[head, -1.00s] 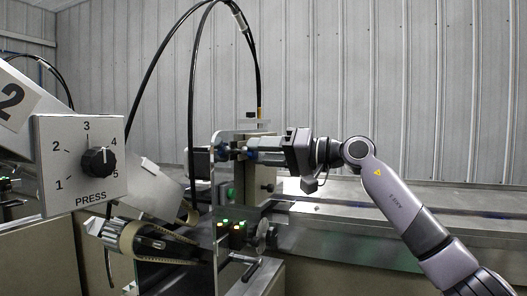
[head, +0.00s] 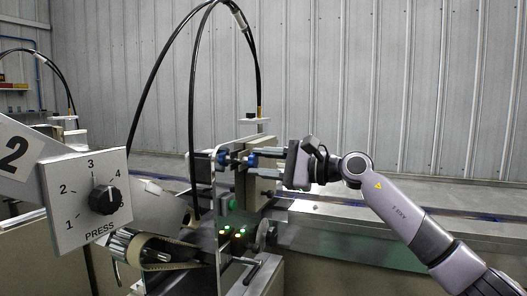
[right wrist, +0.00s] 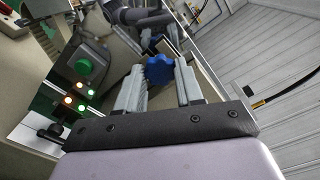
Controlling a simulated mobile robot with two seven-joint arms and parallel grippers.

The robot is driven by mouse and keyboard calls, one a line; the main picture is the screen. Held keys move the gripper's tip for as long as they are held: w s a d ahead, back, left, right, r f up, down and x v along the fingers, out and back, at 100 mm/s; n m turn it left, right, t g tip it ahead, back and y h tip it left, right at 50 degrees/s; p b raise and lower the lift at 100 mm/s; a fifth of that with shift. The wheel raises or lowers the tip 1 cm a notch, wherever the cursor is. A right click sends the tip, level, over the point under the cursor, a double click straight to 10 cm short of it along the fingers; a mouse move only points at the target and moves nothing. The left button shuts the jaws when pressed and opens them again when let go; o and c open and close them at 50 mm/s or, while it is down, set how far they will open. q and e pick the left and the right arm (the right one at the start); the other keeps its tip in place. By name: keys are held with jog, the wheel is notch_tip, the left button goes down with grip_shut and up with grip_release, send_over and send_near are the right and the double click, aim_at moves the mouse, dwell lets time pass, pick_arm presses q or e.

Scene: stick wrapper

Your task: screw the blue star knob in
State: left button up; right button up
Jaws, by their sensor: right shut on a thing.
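The blue star knob (head: 252,160) is on the side of the upright metal plate assembly of the machine. My right gripper (head: 255,161) reaches it from the right, level, and is shut on it. In the right wrist view the knob (right wrist: 159,71) sits between the tips of the two grey fingers. A second blue knob (head: 224,158) shows farther left at the plate. How deep the held knob's thread sits is hidden. My left gripper is not in view.
A PRESS dial panel (head: 87,197) stands at the near left. Below the knob are lit green and orange buttons (head: 232,233) and a crank handle (head: 252,271). Black hoses (head: 193,100) arch above. A long metal bench (head: 400,200) runs right, mostly bare.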

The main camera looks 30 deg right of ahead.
jog(key=m+p, duration=0.2)
jog(key=m, duration=0.1)
jog(key=shift+r, duration=0.25)
grip_shut()
jog(key=m+p, duration=0.2)
jog(key=shift+m, duration=0.4)
jog(key=shift+m+p, duration=0.5)
jog(key=shift+p, duration=0.15)
jog(key=shift+f, duration=0.25)
jog(key=m+p, duration=0.2)
jog(key=m, duration=0.1)
jog(key=shift+r, duration=0.1)
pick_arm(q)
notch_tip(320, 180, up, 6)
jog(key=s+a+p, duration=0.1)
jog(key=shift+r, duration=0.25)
pick_arm(e)
jog(key=shift+m, duration=0.4)
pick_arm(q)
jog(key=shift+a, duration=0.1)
pick_arm(e)
jog(key=o, duration=1.2)
grip_release()
